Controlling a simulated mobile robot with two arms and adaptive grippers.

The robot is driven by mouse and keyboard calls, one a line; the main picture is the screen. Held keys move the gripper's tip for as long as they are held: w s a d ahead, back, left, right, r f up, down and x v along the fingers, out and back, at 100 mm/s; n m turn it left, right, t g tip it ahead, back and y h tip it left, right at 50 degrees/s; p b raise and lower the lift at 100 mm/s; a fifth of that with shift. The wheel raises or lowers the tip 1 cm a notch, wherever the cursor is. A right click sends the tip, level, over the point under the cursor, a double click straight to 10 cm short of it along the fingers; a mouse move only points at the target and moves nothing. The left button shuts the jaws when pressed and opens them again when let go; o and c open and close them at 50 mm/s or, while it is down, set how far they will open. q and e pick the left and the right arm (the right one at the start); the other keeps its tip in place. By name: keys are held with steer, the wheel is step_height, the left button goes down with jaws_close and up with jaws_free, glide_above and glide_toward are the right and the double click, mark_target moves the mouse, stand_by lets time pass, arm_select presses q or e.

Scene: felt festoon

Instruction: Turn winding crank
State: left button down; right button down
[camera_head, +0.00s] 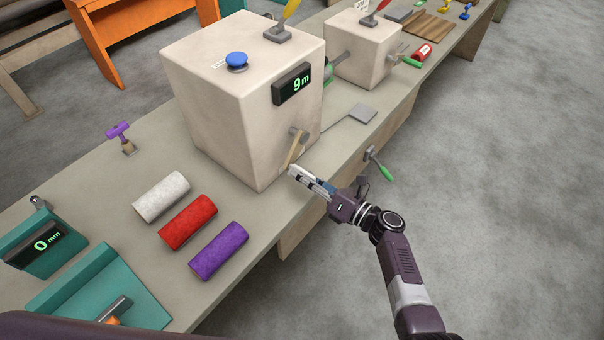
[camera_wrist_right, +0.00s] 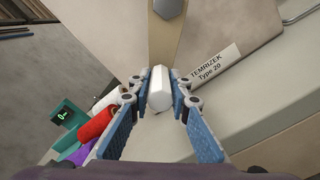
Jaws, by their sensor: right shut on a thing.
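The winding crank (camera_head: 294,150) is on the front face of the large beige box (camera_head: 210,110), below a display (camera_head: 292,84) reading "9 m". Its tan arm slants down and left from the hub. In the right wrist view the crank arm (camera_wrist_right: 164,38) ends at a white faceted handle (camera_wrist_right: 160,85). My right gripper (camera_head: 296,174) reaches in from the lower right, and its fingers are closed on the handle, one on each side; they hide the handle in the head view. My left gripper is not in view.
White (camera_head: 161,196), red (camera_head: 188,221) and purple (camera_head: 218,251) felt rolls lie on the bench left of the box. A green-handled crank (camera_head: 380,166) sticks out from the bench's front edge. A smaller beige box (camera_head: 362,48) stands behind. Floor at right is clear.

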steer(key=shift+r, duration=0.25)
steer(key=c, duration=1.8)
jaws_free()
steer(key=shift+f, duration=0.1)
steer(key=shift+s+d, duration=0.15)
steer(key=shift+d, duration=0.1)
steer(key=v, duration=1.1)
steer(key=shift+s, duration=0.15)
steer(key=shift+d, duration=0.1)
